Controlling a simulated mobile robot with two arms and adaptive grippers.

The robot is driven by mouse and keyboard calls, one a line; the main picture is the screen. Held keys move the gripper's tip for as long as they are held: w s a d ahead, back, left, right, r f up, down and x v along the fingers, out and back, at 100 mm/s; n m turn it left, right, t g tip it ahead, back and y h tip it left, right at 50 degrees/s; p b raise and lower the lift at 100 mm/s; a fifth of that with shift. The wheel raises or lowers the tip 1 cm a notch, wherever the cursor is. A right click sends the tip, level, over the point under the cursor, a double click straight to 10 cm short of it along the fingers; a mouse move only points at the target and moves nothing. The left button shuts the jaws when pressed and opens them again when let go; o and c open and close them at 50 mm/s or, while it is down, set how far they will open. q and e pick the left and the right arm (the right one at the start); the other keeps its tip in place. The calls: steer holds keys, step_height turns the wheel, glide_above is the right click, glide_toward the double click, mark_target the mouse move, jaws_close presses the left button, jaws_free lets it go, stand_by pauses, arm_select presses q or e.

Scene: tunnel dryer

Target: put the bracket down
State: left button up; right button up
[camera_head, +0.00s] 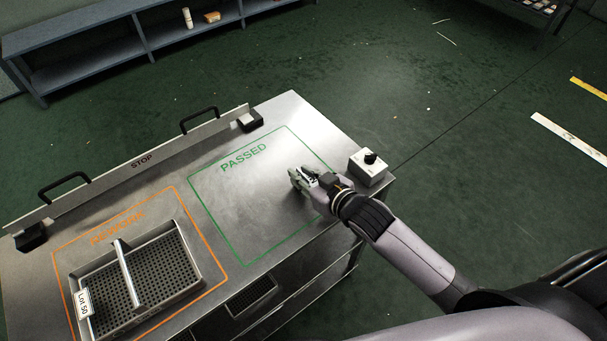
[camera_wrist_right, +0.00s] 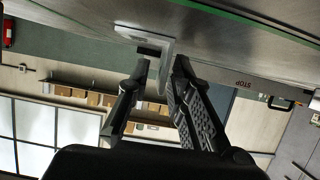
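The bracket (camera_wrist_right: 168,58) is a pale grey L-shaped piece in the right wrist view, at the steel table's surface. One leg lies along the table and the other sticks out between the fingers of my right gripper (camera_wrist_right: 161,66). A narrow gap shows between the left-hand finger and that leg, so the gripper looks slightly open around it. In the head view my right gripper (camera_head: 299,179) is low over the right part of the green PASSED outline (camera_head: 221,199); the bracket is mostly hidden there. My left gripper is not in view.
A grey perforated tray (camera_head: 192,263) labelled Lot 50 stands in the orange outline at left. A white box with a black knob (camera_head: 368,168) sits close right of the gripper. A STOP rail (camera_head: 142,162) with handles runs along the back. Most of the PASSED area is clear.

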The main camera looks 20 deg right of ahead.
steer(key=shift+o, duration=0.2)
steer(key=shift+s+r, duration=0.15)
steer(key=shift+r, duration=0.05)
steer(key=v, duration=1.1)
steer(key=shift+s+d+r, duration=0.1)
steer(key=shift+s, duration=0.2)
